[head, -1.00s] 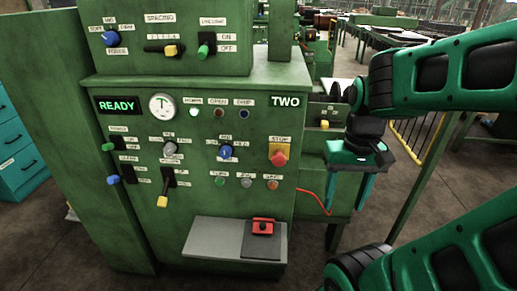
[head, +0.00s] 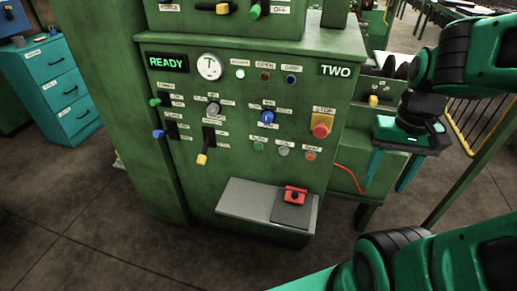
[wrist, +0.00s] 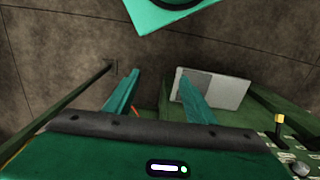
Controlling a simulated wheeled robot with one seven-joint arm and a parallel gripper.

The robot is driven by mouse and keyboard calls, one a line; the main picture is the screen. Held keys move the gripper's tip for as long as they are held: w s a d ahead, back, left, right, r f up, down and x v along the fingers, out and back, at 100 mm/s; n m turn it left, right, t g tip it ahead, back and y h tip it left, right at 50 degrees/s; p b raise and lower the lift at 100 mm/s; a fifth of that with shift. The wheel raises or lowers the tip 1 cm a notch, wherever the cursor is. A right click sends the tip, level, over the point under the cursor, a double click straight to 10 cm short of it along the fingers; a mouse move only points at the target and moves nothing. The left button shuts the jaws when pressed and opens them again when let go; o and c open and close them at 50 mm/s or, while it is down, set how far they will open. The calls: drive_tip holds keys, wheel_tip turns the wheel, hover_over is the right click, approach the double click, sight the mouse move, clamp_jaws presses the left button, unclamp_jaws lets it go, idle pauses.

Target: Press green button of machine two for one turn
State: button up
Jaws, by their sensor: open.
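The green machine labelled TWO (head: 240,125) fills the middle of the head view, with a READY display at its upper left. Its small green button (head: 258,146) sits in the lower row of the panel, left of a grey button (head: 284,150) and a red-orange button (head: 310,156). My gripper (head: 390,175) hangs to the right of the panel, fingers pointing down, apart and empty. In the wrist view the two teal fingers (wrist: 158,98) are spread over the floor. The green button cannot be made out in the wrist view.
A red stop knob on a yellow plate (head: 321,126) is right of the panel's middle. A grey shelf (head: 245,200) with a red pedal (head: 295,194) juts out below. A teal drawer cabinet (head: 65,90) stands at left. A yellow railing (head: 459,134) is at right.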

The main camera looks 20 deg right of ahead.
idle(0.3)
clamp_jaws()
idle(1.6)
